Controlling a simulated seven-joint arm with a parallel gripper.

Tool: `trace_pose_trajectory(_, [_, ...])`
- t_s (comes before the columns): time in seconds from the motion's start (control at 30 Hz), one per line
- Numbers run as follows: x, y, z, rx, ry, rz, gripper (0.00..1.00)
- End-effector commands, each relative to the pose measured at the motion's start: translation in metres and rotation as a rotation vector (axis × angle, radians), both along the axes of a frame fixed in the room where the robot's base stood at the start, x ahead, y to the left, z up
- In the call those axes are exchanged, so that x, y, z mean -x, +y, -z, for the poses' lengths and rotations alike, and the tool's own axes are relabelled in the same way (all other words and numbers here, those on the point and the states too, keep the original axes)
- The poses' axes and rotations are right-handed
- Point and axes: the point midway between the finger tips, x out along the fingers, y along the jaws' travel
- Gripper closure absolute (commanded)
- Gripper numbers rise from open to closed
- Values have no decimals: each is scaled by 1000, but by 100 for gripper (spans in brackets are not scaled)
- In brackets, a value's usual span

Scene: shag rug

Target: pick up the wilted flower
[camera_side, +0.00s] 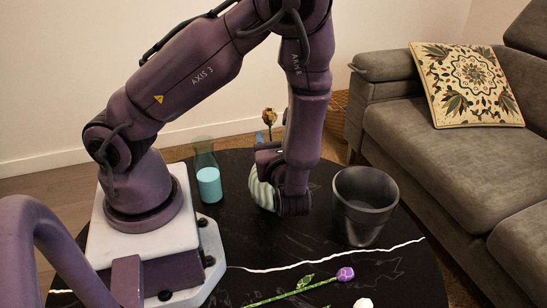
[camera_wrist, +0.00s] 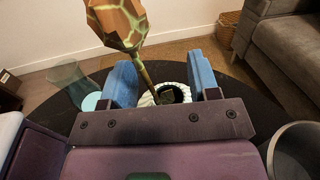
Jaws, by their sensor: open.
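The wilted flower (camera_side: 269,117) is brown and stands upright in a pale green ribbed vase (camera_side: 260,192) on the black table. In the wrist view its large brown-orange head (camera_wrist: 117,22) is at the upper left, and its stem slants down into the vase mouth (camera_wrist: 172,93). My gripper (camera_wrist: 163,78) is open, with one blue finger on each side of the lower stem in that view. I cannot tell whether either finger touches the stem. In the side view my wrist hides part of the vase, and only a bit of blue finger shows beside the stem.
A dark bucket (camera_side: 364,205) stands right of the vase. A glass bottle with turquoise liquid (camera_side: 208,180) stands left of it. A purple flower (camera_side: 345,274) with a green stem and a white bloom (camera_side: 363,303) lie at the table's front. A grey sofa (camera_side: 430,130) is at right.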

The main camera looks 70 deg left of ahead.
Motion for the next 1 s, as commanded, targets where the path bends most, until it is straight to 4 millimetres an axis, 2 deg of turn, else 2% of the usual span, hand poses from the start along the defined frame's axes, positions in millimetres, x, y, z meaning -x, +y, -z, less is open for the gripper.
trace_pose_trajectory(0.07, [0, 0, 0, 0, 0, 0, 45])
trace_pose_trajectory(0.3, [0, -1, 0, 0, 0, 0, 100])
trace_pose_trajectory(0.77, [0, -1, -3, 0, -2, 0, 100])
trace_pose_trajectory(1.0, [0, -1, -23, 1, -5, 0, 100])
